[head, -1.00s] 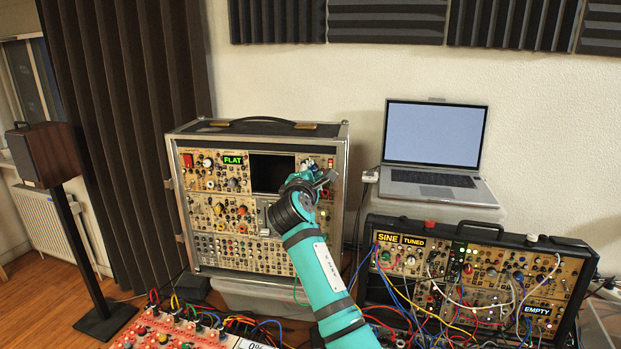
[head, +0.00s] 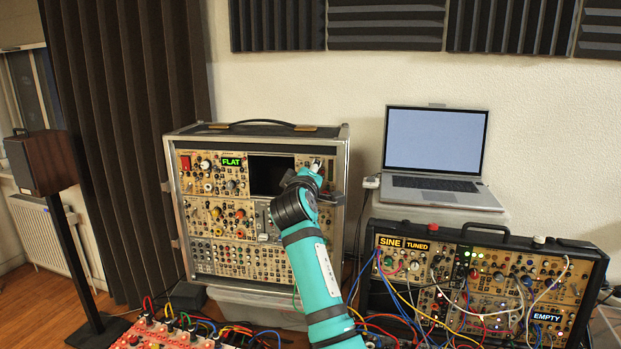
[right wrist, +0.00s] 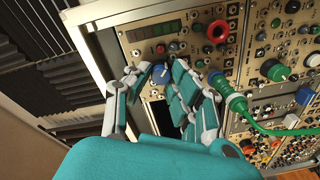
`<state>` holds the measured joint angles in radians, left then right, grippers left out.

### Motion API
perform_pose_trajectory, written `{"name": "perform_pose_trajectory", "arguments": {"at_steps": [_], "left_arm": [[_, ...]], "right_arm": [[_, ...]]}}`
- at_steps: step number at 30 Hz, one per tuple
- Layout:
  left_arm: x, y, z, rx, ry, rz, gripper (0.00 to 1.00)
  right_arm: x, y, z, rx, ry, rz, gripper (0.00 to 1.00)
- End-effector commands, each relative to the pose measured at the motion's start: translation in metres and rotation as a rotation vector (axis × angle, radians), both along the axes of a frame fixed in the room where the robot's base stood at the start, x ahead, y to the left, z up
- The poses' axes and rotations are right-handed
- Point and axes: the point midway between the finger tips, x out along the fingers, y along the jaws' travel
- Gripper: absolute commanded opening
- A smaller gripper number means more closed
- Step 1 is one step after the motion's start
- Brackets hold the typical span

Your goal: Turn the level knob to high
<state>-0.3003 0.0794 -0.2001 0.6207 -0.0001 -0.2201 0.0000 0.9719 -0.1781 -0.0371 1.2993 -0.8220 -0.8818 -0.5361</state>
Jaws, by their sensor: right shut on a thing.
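A blue knob (right wrist: 160,74) with a pale pointer mark sits on a tan panel in the right wrist view. My right gripper (right wrist: 157,77) has a finger on each side of it and is shut on it. In the head view my right gripper (head: 317,168) is at the upper right of the large synth case (head: 345,150) and hides the knob there. No level label can be read, so I cannot tell the knob's setting from print. My left gripper is not in view.
A dark display strip (right wrist: 153,30) is above the knob. A patched synth case (head: 590,262) and a laptop (head: 433,140) stand to the right.

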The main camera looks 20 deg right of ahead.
Motion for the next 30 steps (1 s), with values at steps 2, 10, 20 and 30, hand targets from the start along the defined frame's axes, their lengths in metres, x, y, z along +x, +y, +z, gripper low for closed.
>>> {"name": "perform_pose_trajectory", "arguments": {"at_steps": [2,10,20,30], "left_arm": [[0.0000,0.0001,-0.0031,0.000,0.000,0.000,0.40],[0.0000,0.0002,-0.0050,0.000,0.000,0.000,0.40],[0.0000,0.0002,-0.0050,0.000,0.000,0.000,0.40],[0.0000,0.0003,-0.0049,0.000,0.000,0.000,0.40]], "right_arm": [[0.0001,-0.0003,-0.0038,0.027,-0.007,-0.001,0.00],[0.0002,-0.0003,-0.0033,0.067,-0.027,-0.001,0.00],[0.0002,-0.0003,-0.0036,0.072,-0.026,-0.001,0.00],[0.0001,-0.0001,-0.0020,0.069,-0.029,0.000,0.43]]}}
